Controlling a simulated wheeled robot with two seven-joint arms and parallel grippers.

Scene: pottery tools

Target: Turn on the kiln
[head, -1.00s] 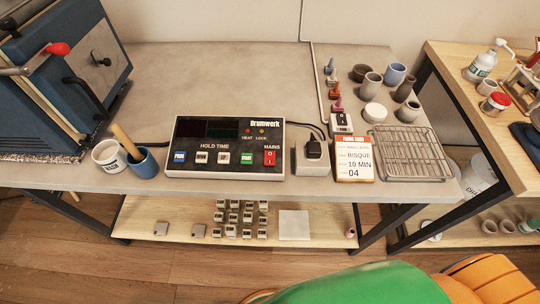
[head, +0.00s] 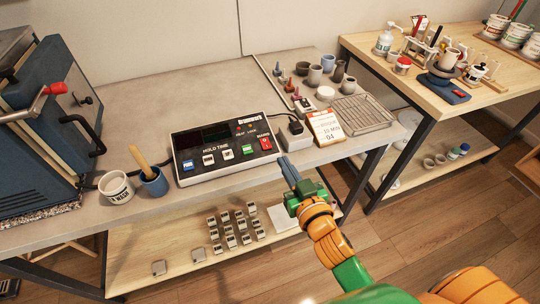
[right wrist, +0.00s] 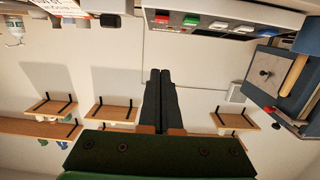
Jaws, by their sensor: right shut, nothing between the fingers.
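The kiln (head: 62,125), a blue box with a red-knobbed lever (head: 54,89), stands at the left of the grey table in the head view. Its control box (head: 222,148) sits mid-table, with blue, white and green buttons and a red mains switch (head: 265,143) at its right end. The displays on the box look dark. My right gripper (head: 287,168) is shut and empty, just in front of the table edge, below and right of the mains switch and apart from it. In the right wrist view its fingers (right wrist: 160,90) lie together. My left gripper is not in view.
A black plug in a socket block (head: 296,132) and an orange-topped firing card (head: 325,127) stand right of the box. A wire rack (head: 363,114) lies beyond. A white cup (head: 116,187) and a blue cup (head: 154,182) stand left of the box.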

